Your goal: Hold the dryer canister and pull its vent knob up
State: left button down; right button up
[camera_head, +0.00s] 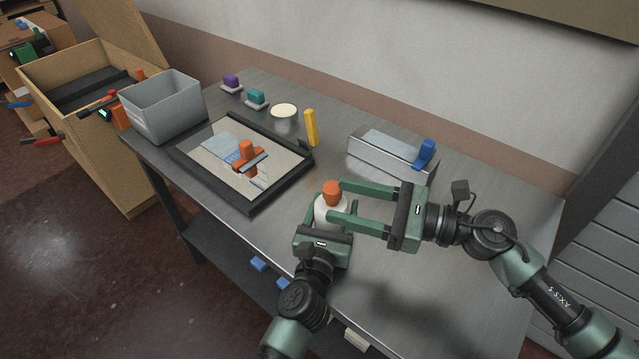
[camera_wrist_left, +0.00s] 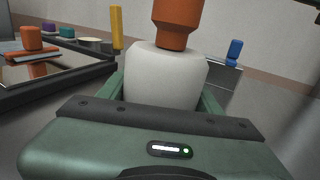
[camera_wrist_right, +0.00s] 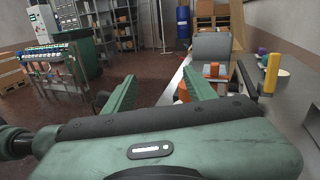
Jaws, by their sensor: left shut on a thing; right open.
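The dryer canister (camera_head: 322,209) is white and stands upright at the front middle of the bench, with its orange vent knob (camera_head: 332,188) on top. My left gripper (camera_head: 331,221) is shut on the canister body from the front. In the left wrist view the canister (camera_wrist_left: 163,80) sits between its fingers and the knob (camera_wrist_left: 177,22) rises above them. My right gripper (camera_head: 338,200) is open and comes in from the right, with its fingertips near the knob.
A black-framed tray (camera_head: 256,205) holds an orange-handled tool (camera_head: 247,158). A grey bin (camera_head: 165,105), a yellow upright piece (camera_head: 311,128) and a metal box with a blue handle (camera_head: 388,153) stand behind and around it. The bench right of my arms is mostly clear.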

aim_at(325, 186)
jog(key=w+d+f+m+t+h, duration=0.1)
jog(key=d+f+m+t+h, duration=0.15)
jog(key=d+m+t, duration=0.2)
jog(key=shift+n+g+y, duration=0.25)
jog(key=shift+n+y, duration=0.2)
jog(key=x, duration=1.1)
jog(key=shift+w+a+f, duration=0.2)
jog(key=shift+a+f, duration=0.05)
jog(key=shift+f, duration=0.1)
grip_shut()
jog(key=shift+r, duration=0.1)
dwell(0.3)
